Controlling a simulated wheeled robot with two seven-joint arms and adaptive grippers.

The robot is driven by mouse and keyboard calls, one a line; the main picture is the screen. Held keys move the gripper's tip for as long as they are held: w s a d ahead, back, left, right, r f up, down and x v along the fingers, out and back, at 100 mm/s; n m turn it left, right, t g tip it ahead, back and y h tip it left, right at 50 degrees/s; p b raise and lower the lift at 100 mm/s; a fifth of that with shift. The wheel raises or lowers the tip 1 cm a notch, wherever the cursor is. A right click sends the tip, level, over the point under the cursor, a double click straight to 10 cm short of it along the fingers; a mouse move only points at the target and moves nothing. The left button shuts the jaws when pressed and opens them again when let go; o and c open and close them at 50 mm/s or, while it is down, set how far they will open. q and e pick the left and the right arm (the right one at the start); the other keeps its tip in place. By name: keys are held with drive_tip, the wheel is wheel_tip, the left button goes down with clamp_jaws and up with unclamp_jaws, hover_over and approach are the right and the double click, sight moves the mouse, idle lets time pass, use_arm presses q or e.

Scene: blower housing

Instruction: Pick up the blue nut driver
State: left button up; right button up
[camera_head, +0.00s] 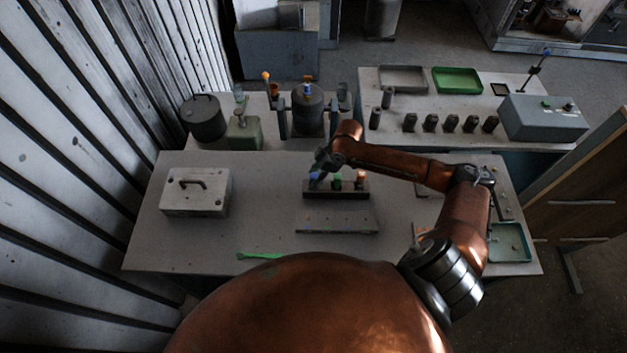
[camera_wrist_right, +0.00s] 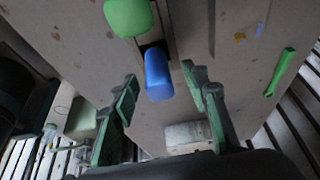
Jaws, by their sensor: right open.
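The blue nut driver (camera_head: 315,177) stands at the left end of a dark rack (camera_head: 336,194) on the near table. Its blue handle (camera_wrist_right: 158,75) shows in the right wrist view, with the shaft hidden. My right gripper (camera_head: 319,165) is at the handle in the head view. In the wrist view its open fingers (camera_wrist_right: 160,84) lie on either side of the handle, with gaps visible. I cannot tell how deep the handle is between them. A green-handled driver (camera_head: 337,183) and an orange one (camera_head: 361,178) stand to the right in the rack. My left gripper is not in view.
A flat plate (camera_head: 337,222) lies in front of the rack. A grey box with a handle (camera_head: 196,193) stands at left, and a green tool (camera_head: 261,255) lies near the front edge. A green tray (camera_head: 510,242) is at right. Machines stand behind.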

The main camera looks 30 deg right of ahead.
drive_tip(key=shift+w+f, duration=0.15)
drive_tip(key=shift+c, duration=0.3)
clamp_jaws()
